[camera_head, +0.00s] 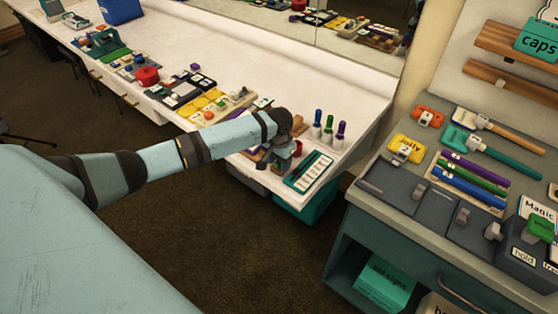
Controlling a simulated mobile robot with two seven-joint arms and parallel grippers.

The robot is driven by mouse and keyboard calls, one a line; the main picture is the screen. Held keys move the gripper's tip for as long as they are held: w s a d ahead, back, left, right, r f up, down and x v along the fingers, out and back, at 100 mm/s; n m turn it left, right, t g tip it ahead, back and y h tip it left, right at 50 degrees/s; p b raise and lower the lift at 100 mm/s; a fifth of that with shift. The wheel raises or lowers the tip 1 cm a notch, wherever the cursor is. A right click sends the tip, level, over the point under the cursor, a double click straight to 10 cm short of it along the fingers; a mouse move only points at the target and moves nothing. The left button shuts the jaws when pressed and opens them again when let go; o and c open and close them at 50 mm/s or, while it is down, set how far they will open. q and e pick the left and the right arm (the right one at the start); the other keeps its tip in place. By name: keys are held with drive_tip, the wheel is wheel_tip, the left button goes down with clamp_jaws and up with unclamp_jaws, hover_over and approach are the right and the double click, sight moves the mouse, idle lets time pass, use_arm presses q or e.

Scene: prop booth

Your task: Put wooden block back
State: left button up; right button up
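My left arm reaches in from the left across the floor to the white counter (338,85). My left gripper (281,163) is at the counter's near right end, low among small items. It is small and partly hidden by its own wrist, so I cannot tell whether its fingers are open or hold anything. I cannot clearly make out a wooden block; a small brownish piece (258,154) shows beside the gripper, but I cannot tell what it is. My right gripper is not in view.
Three upright markers (328,128) and a green-and-white card (309,170) are close to my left gripper. Yellow pieces (200,107) and a red round item (147,76) lie farther left. A grey workbench (372,207) with tools stands right. The counter's back strip is clear.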

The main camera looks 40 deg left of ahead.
use_arm(q)
drive_tip(key=shift+r, duration=0.15)
wheel_tip(320, 180, up, 11)
drive_tip(key=shift+m+t+h, duration=0.7)
drive_tip(key=shift+t+h, duration=0.1)
drive_tip(key=shift+t, duration=0.1)
drive_tip(key=s+d+f, duration=0.1)
drive_tip(key=d+f, duration=0.1)
drive_tip(key=s+d+f, duration=0.1)
drive_tip(key=d+f, duration=0.1)
drive_tip(key=d, duration=0.1)
drive_tip(key=s+d+f, duration=0.1)
drive_tip(key=d+f, duration=0.1)
drive_tip(key=shift+s+d+p, duration=0.3)
drive_tip(key=shift+s+d, duration=0.05)
drive_tip(key=s+d+f+m+t+h, duration=0.1)
drive_tip(key=s+d+f+t+h, duration=0.3)
drive_tip(key=s+d, duration=0.45)
drive_tip(key=s+f+t+y, duration=0.1)
drive_tip(key=s+f+t, duration=0.1)
drive_tip(key=s, duration=0.5)
drive_tip(key=s+d+f+t+y, duration=0.1)
drive_tip(key=s+f+t, duration=0.2)
drive_tip(key=s, duration=0.4)
drive_tip(key=shift+s, duration=0.25)
